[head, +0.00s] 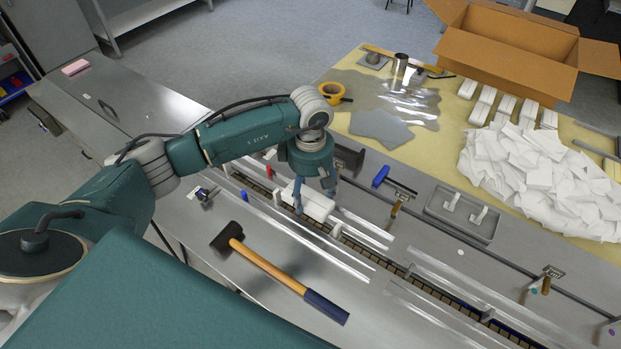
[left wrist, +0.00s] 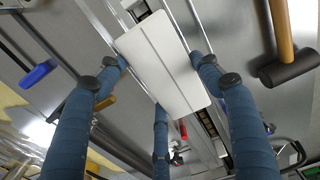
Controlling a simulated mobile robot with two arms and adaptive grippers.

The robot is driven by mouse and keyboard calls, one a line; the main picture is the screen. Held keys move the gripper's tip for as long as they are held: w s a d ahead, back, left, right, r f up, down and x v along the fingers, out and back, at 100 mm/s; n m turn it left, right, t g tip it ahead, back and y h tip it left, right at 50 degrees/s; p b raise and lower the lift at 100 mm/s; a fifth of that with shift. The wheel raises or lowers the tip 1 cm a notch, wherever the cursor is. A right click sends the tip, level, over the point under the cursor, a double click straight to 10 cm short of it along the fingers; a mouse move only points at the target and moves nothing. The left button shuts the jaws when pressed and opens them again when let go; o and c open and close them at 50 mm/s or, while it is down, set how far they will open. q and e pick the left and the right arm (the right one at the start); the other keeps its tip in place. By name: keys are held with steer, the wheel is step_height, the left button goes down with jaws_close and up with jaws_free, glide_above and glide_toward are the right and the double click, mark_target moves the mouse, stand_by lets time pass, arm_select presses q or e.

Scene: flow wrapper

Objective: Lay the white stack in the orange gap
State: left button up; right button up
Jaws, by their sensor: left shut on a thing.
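The white stack (head: 314,204) is a flat white block held in my left gripper (head: 314,192) over the long conveyor channel (head: 395,265). In the left wrist view, the stack (left wrist: 165,62) lies between the blue fingers, with a thin line along its face, and the channel (left wrist: 205,122) runs beneath it. The fingers are closed around its sides. I cannot tell whether it touches the channel. The channel has brownish divided slots, and clear guides run beside it. I cannot make out a clearly orange gap; part of the channel is hidden by the stack and gripper. My right gripper is not in view.
A hammer (head: 268,266) lies on the near metal surface. A blue-handled clamp (head: 381,177) and a grey tray (head: 462,214) are beyond the channel. A heap of white packets (head: 530,178), a cardboard box (head: 505,62) and a yellow tape roll (head: 331,92) stand farther back.

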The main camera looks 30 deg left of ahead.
arm_select(q)
steer(key=shift+f+b, duration=1.45)
steer(key=shift+f, duration=1.25)
steer(key=shift+w+f+b, duration=0.1)
steer(key=shift+f+b, duration=0.4)
steer(key=shift+b, duration=0.05)
steer(key=o, duration=1)
steer(key=shift+c, duration=0.2)
steer(key=shift+r, duration=0.1)
step_height(320, 180, up, 12)
